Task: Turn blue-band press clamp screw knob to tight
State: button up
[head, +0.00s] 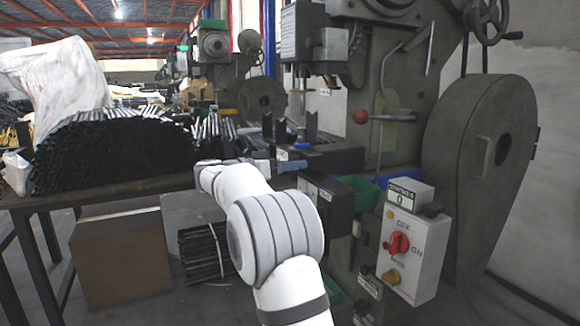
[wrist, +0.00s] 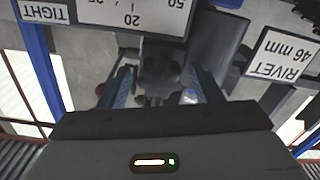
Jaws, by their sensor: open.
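The near press (head: 400,90) is a large grey-green machine at the right in the head view. A small blue ring (head: 302,145) shows at its work area. My gripper (head: 292,165) reaches to the front of this work area. In the wrist view my gripper (wrist: 160,78) is open, with one blue-tinted finger on each side of a dark, lobed knob (wrist: 158,88). The knob seems to lie between the fingers; I cannot tell whether they touch it. An upside-down "TIGHT" label (wrist: 45,12) and a white number scale (wrist: 135,17) show above it.
A switch box (head: 412,250) with a red knob stands low right. A bench (head: 110,190) with stacked black rods is at left. A second press (head: 225,60) stands behind.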

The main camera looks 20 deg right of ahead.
jog(key=a+p, duration=0.2)
jog(key=a, duration=0.5)
jog(key=shift+a+p, duration=0.35)
jog(key=shift+a, duration=0.05)
jog(key=shift+s, duration=0.15)
